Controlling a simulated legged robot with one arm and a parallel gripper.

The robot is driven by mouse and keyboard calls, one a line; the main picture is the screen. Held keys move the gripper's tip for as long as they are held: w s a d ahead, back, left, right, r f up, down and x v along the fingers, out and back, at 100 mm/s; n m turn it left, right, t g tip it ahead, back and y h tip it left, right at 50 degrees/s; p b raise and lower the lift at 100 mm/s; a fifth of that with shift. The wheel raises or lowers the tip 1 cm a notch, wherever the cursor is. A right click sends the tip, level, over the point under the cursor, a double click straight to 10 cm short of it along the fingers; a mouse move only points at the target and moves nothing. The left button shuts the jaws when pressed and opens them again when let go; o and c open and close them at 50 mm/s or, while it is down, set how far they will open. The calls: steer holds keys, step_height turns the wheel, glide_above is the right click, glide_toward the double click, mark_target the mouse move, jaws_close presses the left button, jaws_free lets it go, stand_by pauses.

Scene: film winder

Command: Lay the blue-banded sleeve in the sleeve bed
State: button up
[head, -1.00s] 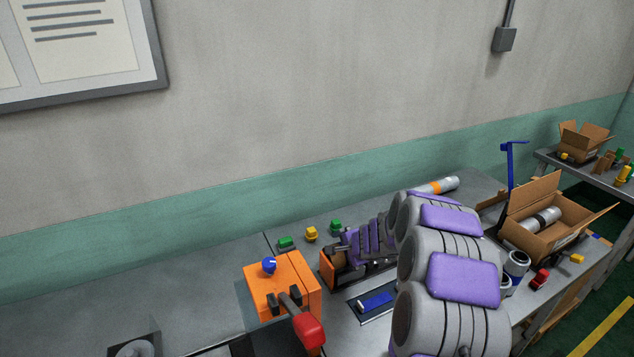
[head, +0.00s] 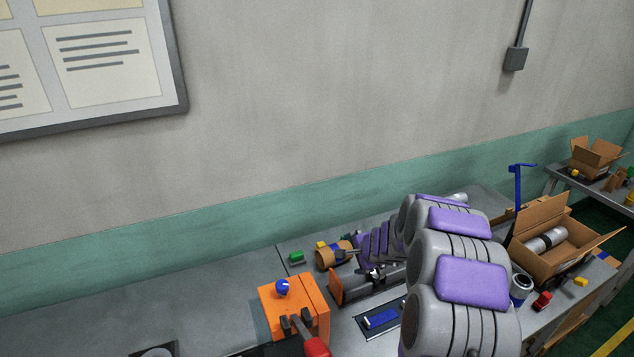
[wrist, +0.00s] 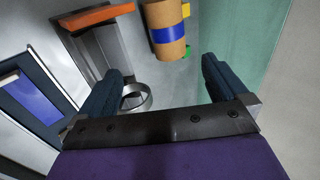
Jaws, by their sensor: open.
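The blue-banded sleeve (head: 329,256) is a brown tube with a blue band, left of my gripper in the head view. In the wrist view the sleeve (wrist: 166,38) shows at the top, beyond the fingers and apart from them. The grey fixture with an orange end plate (head: 336,287), possibly the sleeve bed, lies beside the sleeve. Its orange plate (wrist: 103,15) also shows in the wrist view, with a metal ring (wrist: 136,97) between the fingers.
An orange box (head: 292,302) with a blue knob and red-handled lever stands front left. A blue panel (head: 381,318) in a dark frame lies before the fixture. Green (head: 297,257) and yellow blocks are near the sleeve. An open carton (head: 548,250) stands right.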

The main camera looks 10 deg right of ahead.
steer(key=shift+s+d+f, duration=0.1)
steer(key=shift+s, duration=0.25)
steer(key=shift+s+d+n, duration=0.1)
steer(key=shift+s+n, duration=0.1)
steer(key=shift+n, duration=0.2)
steer(key=shift+f+h, duration=0.1)
steer(key=shift+h, duration=0.2)
steer(key=shift+s+d, duration=0.25)
step_height(320, 180, up, 8)
steer(key=w+d+n+t+h, duration=0.1)
steer(key=w+n+t+h, duration=0.1)
steer(key=n+t+h, duration=0.3)
steer(key=w+a+r+n+t+y, duration=0.1)
steer(key=w+a+r+n+t, duration=0.1)
steer(key=a+r+n, duration=0.2)
steer(key=w+a+r+n+t+y, duration=0.2)
steer(key=w+a+r+n, duration=0.1)
steer(key=a+r, duration=0.5)
steer(key=shift+a+r+n+t+p, duration=0.35)
steer(key=shift+r+n, duration=0.55)
steer(key=shift+r, duration=0.85)
